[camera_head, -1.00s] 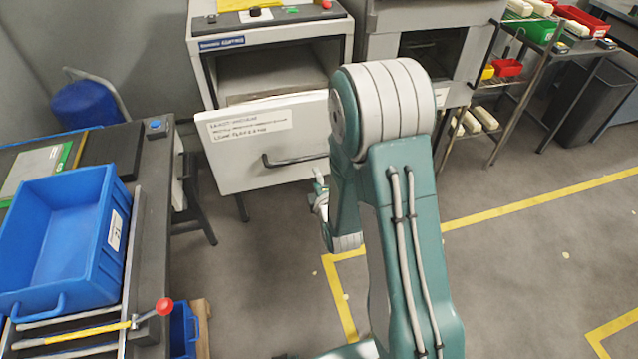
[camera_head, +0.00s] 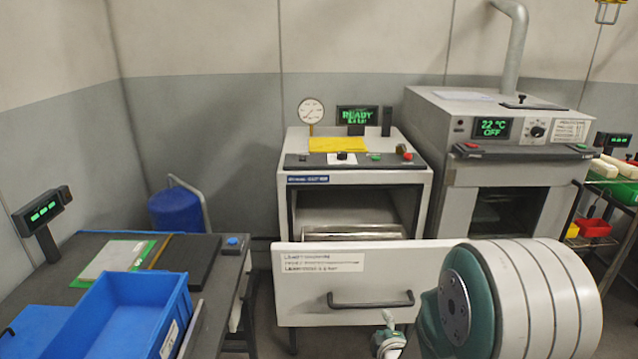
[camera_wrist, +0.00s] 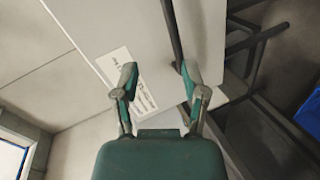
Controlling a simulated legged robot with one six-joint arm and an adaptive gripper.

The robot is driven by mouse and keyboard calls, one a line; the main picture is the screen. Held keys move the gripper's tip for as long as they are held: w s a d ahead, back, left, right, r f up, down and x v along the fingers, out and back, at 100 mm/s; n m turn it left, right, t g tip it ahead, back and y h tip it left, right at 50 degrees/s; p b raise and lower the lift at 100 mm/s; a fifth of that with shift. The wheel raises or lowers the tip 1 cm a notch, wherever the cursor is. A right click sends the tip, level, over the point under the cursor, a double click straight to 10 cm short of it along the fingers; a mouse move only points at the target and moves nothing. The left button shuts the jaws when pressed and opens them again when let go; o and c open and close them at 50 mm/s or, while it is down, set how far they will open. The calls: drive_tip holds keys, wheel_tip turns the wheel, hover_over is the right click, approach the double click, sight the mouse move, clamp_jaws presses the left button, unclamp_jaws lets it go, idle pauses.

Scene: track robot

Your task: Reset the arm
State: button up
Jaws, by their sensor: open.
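My gripper (camera_wrist: 159,83) is open and empty in the wrist view, its two green fingers apart. Beyond the fingers is the white front panel (camera_wrist: 128,25) of the machine's drawer, with a printed label and a dark bar handle. I cannot tell whether a finger touches the handle. In the head view my arm (camera_head: 510,300) is low at the right, its big green and white joint in front of the drawer's right end. A small part of my wrist shows below the drawer handle (camera_head: 370,304); the fingers are hidden there.
The drawer machine (camera_head: 358,178) stands with its drawer front (camera_head: 300,290) pulled out and its display reading READY. An oven (camera_head: 505,160) reading 22 °C OFF stands at its right. A table (camera_head: 85,245) with a blue bin (camera_head: 125,310) is at the left.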

drive_tip(key=s+r+m+g, duration=0.4)
drive_tip(key=s+r+m, duration=0.4)
drive_tip(key=r, duration=0.4)
drive_tip(key=s+r+m+g, duration=0.2)
drive_tip(key=s+r+m, duration=0.1)
drive_tip(key=s, duration=0.5)
drive_tip(key=s+r+m+g, duration=0.2)
drive_tip(key=s+r+m, duration=0.1)
drive_tip(key=s, duration=0.6)
drive_tip(key=shift+s+a+m+g, duration=0.15)
drive_tip(key=shift+m+g, duration=0.15)
drive_tip(key=shift+m, duration=0.4)
